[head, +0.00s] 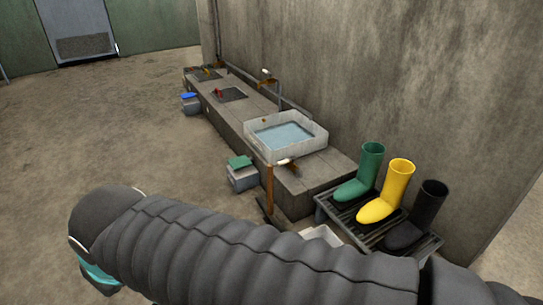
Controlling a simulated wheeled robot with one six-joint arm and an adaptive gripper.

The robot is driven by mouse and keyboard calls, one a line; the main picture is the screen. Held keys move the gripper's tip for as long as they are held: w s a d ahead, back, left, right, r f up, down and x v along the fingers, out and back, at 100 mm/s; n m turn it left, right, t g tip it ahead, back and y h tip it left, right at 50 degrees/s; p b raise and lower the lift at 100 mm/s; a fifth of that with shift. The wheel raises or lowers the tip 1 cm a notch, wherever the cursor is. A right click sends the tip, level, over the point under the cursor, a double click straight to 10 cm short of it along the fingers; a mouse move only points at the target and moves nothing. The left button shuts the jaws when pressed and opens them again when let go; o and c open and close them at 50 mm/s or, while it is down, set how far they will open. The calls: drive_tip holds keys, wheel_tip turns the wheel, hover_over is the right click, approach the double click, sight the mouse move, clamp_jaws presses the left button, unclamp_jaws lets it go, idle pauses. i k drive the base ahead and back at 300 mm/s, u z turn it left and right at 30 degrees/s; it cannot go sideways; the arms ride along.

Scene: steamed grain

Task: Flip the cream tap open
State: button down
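Two small pale, cream-coloured parts could be the cream tap. One pale piece (266,73) sits on top of an upright from the pipe along the wall, behind the basin. The other pale piece (285,162) is at the near side of the white basin, beside a brown fitting. Both are too small to tell whether a tap is open or shut. My arm crosses the bottom of the head view, well in front of both. My gripper's fingers do not show.
The white basin (316,146) holds water on a long low concrete bench (233,120). A lidded grey bin (243,180) stands before it. A boot rack (431,245) with green, yellow and black boots is at right. The floor at left (90,140) is clear.

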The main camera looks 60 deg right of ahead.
sight(293, 158)
drive_tip(key=z, duration=0.65)
drive_tip(key=i, duration=0.85)
drive_tip(key=z, duration=1.4)
drive_tip(key=i, duration=0.3)
drive_tip(key=z, duration=0.2)
